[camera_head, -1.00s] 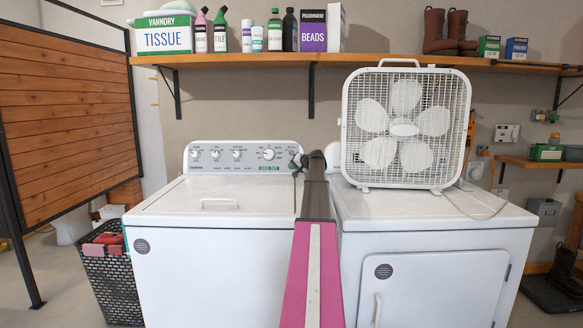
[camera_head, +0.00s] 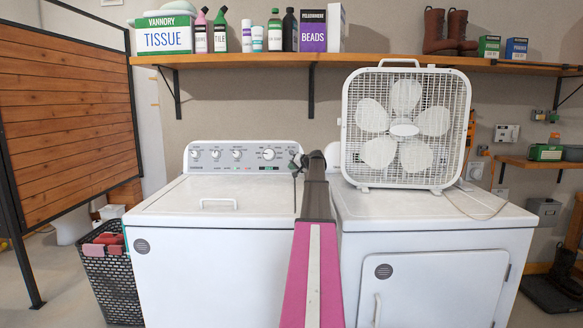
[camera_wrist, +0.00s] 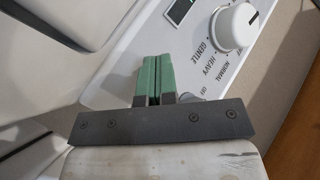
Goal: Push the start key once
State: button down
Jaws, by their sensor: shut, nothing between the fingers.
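The white washer's control panel (camera_head: 225,156) stands at the back of the machine, with several knobs and a small display (camera_head: 270,168). My gripper (camera_head: 297,165) is at the panel's right end. In the wrist view my gripper (camera_wrist: 154,62) is shut and empty, its green fingertips together over the panel. A large white dial (camera_wrist: 235,27) marked GENTLE, HEAVY and NORMAL is right of the tips. A small grey round part (camera_wrist: 187,97) beside an "ON" label is partly hidden by the fingers. I cannot tell which part is the start key, nor whether the tips touch the panel.
A white box fan (camera_head: 404,128) stands on the dryer (camera_head: 430,215) right of my arm. A wooden shelf (camera_head: 240,60) with bottles and boxes runs above the machines. A black basket (camera_head: 112,285) stands left of the washer. The washer's lid top is clear.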

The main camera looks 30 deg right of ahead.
jog(key=shift+s, duration=0.1)
dwell(0.3)
jog(key=shift+s+a+r, duration=0.25)
jog(key=shift+s+a, duration=0.15)
jog(key=shift+s, duration=0.15)
jog(key=shift+s+a+r, duration=0.25)
jog(key=shift+s+a, duration=0.15)
jog(key=shift+s, duration=0.3)
jog(key=shift+s+a+r, duration=0.25)
jog(key=shift+s+a, duration=0.2)
jog(key=shift+s, duration=0.2)
jog(key=shift+s+a+r, duration=0.25)
jog(key=shift+s+a, duration=0.15)
jog(key=shift+s, duration=0.3)
jog(key=shift+s, duration=0.1)
